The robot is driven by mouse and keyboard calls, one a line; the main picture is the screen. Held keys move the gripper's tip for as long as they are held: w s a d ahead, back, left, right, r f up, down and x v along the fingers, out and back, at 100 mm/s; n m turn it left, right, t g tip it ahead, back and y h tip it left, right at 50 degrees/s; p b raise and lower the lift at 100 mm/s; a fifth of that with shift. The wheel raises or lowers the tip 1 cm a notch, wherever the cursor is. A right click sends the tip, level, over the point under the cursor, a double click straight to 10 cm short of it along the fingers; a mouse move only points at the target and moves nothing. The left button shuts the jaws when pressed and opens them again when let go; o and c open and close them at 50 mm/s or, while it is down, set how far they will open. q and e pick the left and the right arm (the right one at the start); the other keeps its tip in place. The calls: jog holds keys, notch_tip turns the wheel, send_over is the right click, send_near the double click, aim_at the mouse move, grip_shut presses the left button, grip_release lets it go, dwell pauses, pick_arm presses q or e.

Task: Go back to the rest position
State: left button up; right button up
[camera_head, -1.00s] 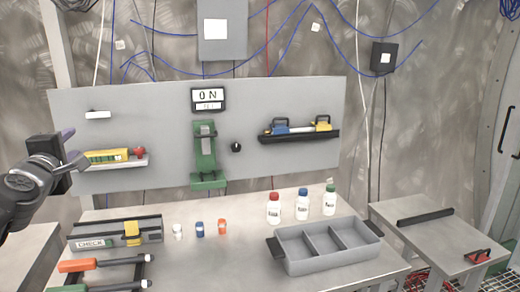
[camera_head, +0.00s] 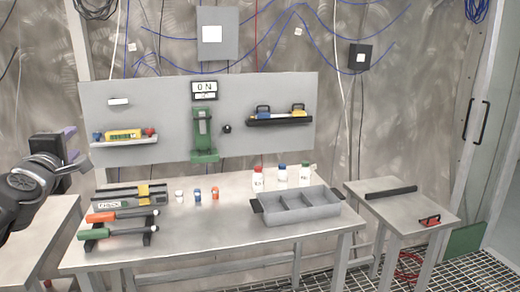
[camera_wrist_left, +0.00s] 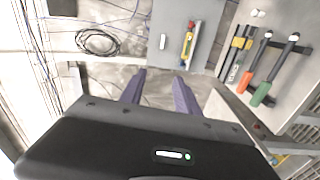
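My left gripper (camera_head: 70,145) is at the left edge of the head view, raised left of the wall panel. In the left wrist view its two purple fingers stand apart with nothing between them, so the gripper (camera_wrist_left: 160,82) is open and empty. It is clear of the workbench (camera_head: 215,232) and the grey panel (camera_head: 170,92). My right gripper is not in view.
A grey divided tray (camera_head: 300,222), bottles (camera_head: 258,180) and orange and green hammers (camera_head: 100,215) are on the bench. A side table (camera_head: 410,208) stands right, another table (camera_head: 30,235) left. Grating floor (camera_head: 450,275) shows at lower right.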

pick_arm(q)
jog(key=w+d+f+m+g+h, duration=0.1)
jog(key=w+d+f+m, duration=0.25)
jog(key=f, duration=0.65)
jog(key=w+d+f+m+g+h, duration=0.15)
jog(key=f+m, duration=0.25)
jog(key=f, duration=0.6)
jog(key=s+d+f+m+g+h, duration=0.1)
jog(key=d+f+m+g+h, duration=0.15)
jog(key=d+f, duration=0.65)
jog(key=s+d+f+m+g+h, duration=0.1)
jog(key=d+f+m+g, duration=0.15)
jog(key=f, duration=1.15)
jog(key=s+d+f+m+g+h, duration=0.1)
jog(key=s+d+f+m+g, duration=0.1)
jog(key=s+d+f, duration=0.6)
jog(key=s+d+f+m+g+h, duration=0.25)
jog(key=s+d+f, duration=0.3)
jog(key=f, duration=0.55)
jog(key=s+d+f+m+g, duration=0.1)
jog(key=s+d+f, duration=0.3)
jog(key=s, duration=0.5)
jog(key=s+d+f+m+g+p, duration=0.1)
jog(key=s+d+f+g, duration=0.2)
jog(key=s, duration=0.6)
jog(key=shift+d+f+g+h, duration=0.3)
jog(key=shift+d+f+h, duration=0.15)
jog(key=shift+d+f, duration=0.3)
